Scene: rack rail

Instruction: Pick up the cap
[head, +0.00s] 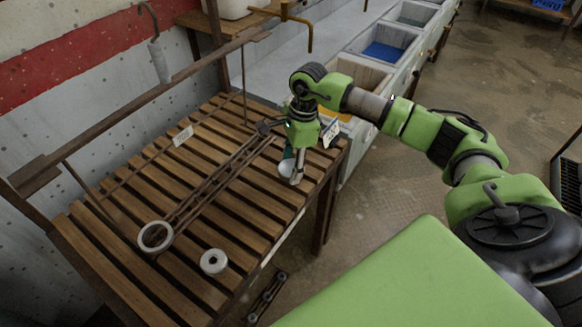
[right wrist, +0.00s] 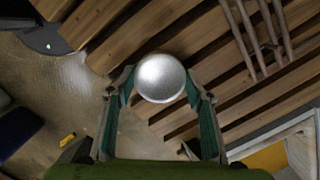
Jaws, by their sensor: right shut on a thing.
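The cap is a smooth, rounded, silvery-white piece. It shows in the right wrist view (right wrist: 160,77) between the fingertips, and in the head view (head: 285,168) at the right part of the slatted wooden table (head: 205,215). My right gripper (head: 291,172) points down over the table with one finger on each side of the cap and is shut on it. The fingers with teal pads also show in the right wrist view (right wrist: 160,95). I cannot tell whether the cap touches the slats. My left gripper is not in view.
A white ring (head: 155,237) and a white roll-like piece (head: 213,261) lie at the table's near left. A rail (head: 130,92) with a hanging hook runs above the table's back. Bins (head: 384,53) stand behind right.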

